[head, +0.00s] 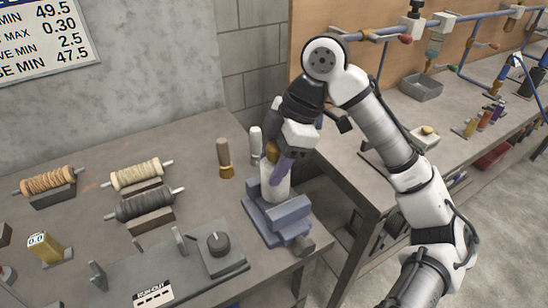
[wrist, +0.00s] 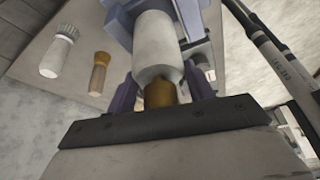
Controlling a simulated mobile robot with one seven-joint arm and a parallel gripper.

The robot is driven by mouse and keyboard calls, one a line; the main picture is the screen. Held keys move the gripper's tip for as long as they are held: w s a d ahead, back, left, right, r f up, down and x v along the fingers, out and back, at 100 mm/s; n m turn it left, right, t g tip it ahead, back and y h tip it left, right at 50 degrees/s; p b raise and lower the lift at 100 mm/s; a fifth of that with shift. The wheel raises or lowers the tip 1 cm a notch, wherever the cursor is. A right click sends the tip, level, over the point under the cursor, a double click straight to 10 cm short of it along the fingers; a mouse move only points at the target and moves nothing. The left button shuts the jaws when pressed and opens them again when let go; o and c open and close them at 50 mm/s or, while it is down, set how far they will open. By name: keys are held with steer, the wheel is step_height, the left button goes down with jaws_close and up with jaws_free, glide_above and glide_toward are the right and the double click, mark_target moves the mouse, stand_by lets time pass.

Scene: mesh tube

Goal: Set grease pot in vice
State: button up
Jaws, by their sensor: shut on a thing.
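The grease pot appears to be the pale cylinder with a brass top (head: 275,185). It stands about upright at the blue-grey vice (head: 262,222) on the bench. My gripper (head: 279,170) comes down from above, its purple fingers on either side of the pot's upper part, shut on it. In the wrist view, the pale body of the pot (wrist: 153,40) runs away from my gripper (wrist: 160,82), brass end nearest. Its far end lies among the vice's blue-grey parts (wrist: 120,18). Its foot is hidden, so I cannot tell whether it rests on the vice.
A brown-and-brass handled piece (head: 224,158) and a white-topped one (head: 255,140) stand close behind the vice. Several wound spools (head: 138,175) lie to the left. A grey fixture with a black knob (head: 219,243) is at front left. A second bench with pipework is at right.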

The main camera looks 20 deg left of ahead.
steer(key=shift+f+b, duration=0.75)
steer(key=shift+f, duration=0.85)
stand_by(1.0)
steer(key=o, duration=1.3)
steer(key=shift+c, duration=0.2)
